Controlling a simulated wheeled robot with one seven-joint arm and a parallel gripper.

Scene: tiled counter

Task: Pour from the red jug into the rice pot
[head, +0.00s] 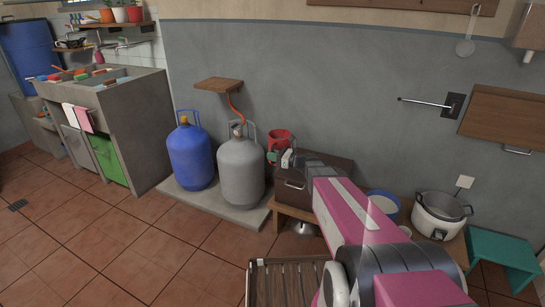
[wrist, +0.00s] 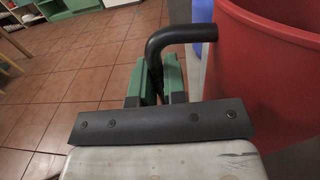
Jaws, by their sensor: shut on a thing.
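The red jug (head: 279,135) shows in the head view just right of the grey gas cylinder, above the dark box, and looks about upright. In the wrist view the jug (wrist: 268,65) fills the right side, close to my gripper. My gripper (wrist: 158,78) has green fingers, shut on a black curved handle beside the jug's wall. My gripper also shows small in the head view (head: 272,157), below the jug. The rice pot (head: 440,213) is a white cooker with a metal pot, well to the right of the jug. The jug's contents are hidden.
A dark box (head: 318,172) stands on a low wooden bench, with a blue-rimmed bowl (head: 384,203) right of it. Blue (head: 190,155) and grey (head: 241,168) gas cylinders stand left. A teal stool (head: 503,255) is beside the rice pot. Tiled floor at left is open.

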